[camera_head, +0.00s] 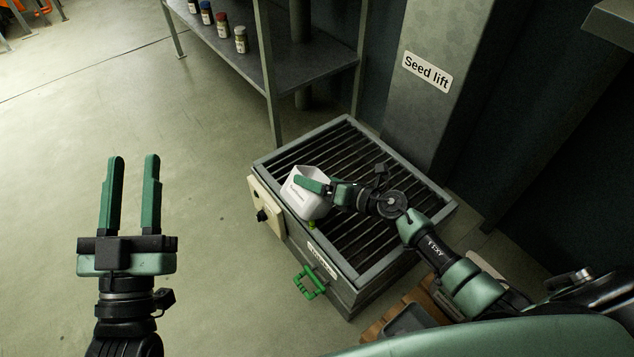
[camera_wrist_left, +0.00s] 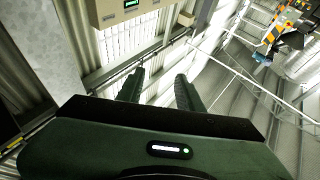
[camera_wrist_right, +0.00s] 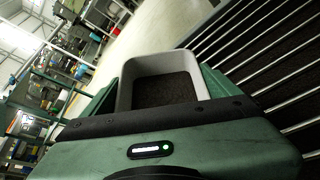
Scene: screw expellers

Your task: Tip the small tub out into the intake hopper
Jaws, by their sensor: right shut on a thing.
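The small tub (camera_head: 306,203) is white with a label and is tilted above the near left part of the intake hopper. My right gripper (camera_head: 312,187) is shut on it. In the right wrist view the tub (camera_wrist_right: 124,88) shows its open mouth, with dark grainy contents inside. The intake hopper (camera_head: 364,278) is a grey box with a barred grate on top; its bars (camera_wrist_right: 262,50) show beside the tub in the right wrist view. My left gripper (camera_head: 131,195) is open and empty, over the floor left of the hopper. Its fingers (camera_wrist_left: 158,90) are apart.
A beige control box (camera_head: 265,207) with a black knob and a green handle (camera_head: 309,282) are on the hopper's sides. A metal shelf (camera_head: 270,60) with several small jars stands behind. The "Seed lift" column (camera_head: 420,110) rises at the back right. Floor at left is clear.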

